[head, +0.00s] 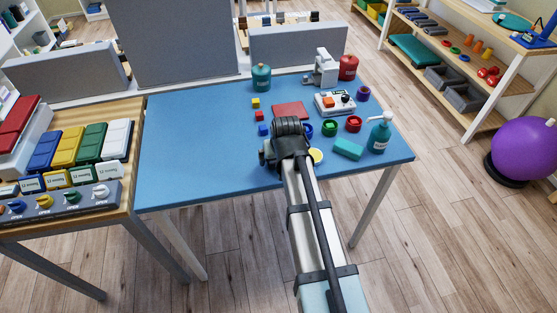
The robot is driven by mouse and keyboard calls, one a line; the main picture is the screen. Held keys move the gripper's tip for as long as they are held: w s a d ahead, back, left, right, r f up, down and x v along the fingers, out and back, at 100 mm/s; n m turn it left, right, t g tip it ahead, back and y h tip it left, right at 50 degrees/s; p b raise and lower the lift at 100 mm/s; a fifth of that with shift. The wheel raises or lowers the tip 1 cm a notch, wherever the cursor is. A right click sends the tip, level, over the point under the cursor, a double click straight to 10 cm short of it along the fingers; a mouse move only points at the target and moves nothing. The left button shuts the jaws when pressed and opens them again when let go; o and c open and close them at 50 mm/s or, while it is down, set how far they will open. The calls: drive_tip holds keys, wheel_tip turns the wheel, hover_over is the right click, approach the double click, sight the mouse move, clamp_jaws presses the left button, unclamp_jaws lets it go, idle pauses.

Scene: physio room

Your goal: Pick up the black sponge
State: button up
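I cannot make out a black sponge anywhere in the head view. My arm reaches up from the bottom over the blue table (190,150). Its dark end, with my gripper (288,135), is over the table's near-middle part. The fingers are hidden behind my wrist, so I cannot see whether they are open or hold anything. My arm hides the table just under and around it. A teal block (348,148) lies to the right of my arm.
Around my gripper are a red pad (291,109), small cubes (259,116), cups (330,128), a yellow disc (316,156) and a white device (334,104). A teal pump bottle (380,134) stands at right. Jars (261,78) stand behind. The table's left half is clear.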

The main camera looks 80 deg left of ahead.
drive_tip(key=c, duration=1)
drive_tip(key=shift+r, duration=5)
